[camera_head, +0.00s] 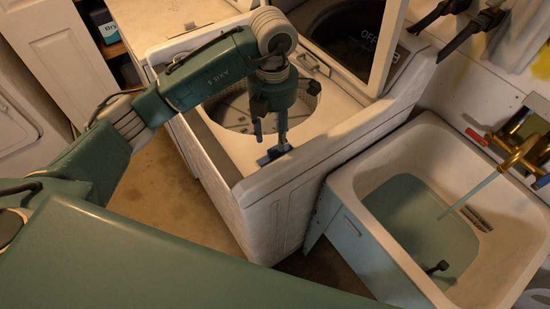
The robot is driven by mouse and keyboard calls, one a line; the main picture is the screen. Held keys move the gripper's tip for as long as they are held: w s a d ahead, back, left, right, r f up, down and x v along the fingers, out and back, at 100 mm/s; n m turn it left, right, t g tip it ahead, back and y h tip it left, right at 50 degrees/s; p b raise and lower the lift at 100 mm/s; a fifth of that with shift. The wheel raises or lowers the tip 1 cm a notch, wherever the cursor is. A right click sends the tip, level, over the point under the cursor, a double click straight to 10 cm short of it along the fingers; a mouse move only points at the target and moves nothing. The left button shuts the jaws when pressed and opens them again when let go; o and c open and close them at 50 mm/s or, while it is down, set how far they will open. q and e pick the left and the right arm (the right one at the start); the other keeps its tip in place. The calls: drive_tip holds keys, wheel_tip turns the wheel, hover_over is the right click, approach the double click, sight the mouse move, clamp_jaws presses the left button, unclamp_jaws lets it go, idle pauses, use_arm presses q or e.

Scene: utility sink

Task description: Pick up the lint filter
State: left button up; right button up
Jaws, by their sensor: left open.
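My left gripper (270,134) points down over the near rim of the open top-loading washer (255,185). Its two fingers are apart. A small dark-blue piece (273,153) shows at the fingertips by the washer's rim. It may be the lint filter, but it is too small to tell, and I cannot tell whether the fingers touch it. The washer's drum opening (232,110) is partly hidden behind my left arm and gripper. My right gripper is not in view.
A utility sink (345,187) with greenish water stands right of the washer, a small dark object (437,268) in it. A brass faucet (520,152) runs into it. The raised washer lid (385,45) stands behind the gripper. Bare floor (165,185) lies left of the washer.

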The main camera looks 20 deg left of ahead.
sight(274, 147)
use_arm(q)
drive_tip(key=shift+f+p, duration=0.35)
drive_tip(key=shift+f, duration=0.05)
wheel_tip(274, 147, down, 4)
drive_tip(key=shift+w+r+p, duration=0.15)
drive_tip(key=shift+r+p, duration=0.05)
drive_tip(key=shift+p, duration=0.65)
drive_tip(key=shift+f, duration=0.45)
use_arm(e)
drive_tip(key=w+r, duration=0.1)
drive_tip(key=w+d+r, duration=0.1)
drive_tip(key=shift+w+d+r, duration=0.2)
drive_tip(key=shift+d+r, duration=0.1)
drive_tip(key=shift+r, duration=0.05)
use_arm(q)
drive_tip(key=shift+c, duration=0.2)
drive_tip(key=c, duration=0.9)
drive_tip(key=shift+w, duration=0.1)
clamp_jaws()
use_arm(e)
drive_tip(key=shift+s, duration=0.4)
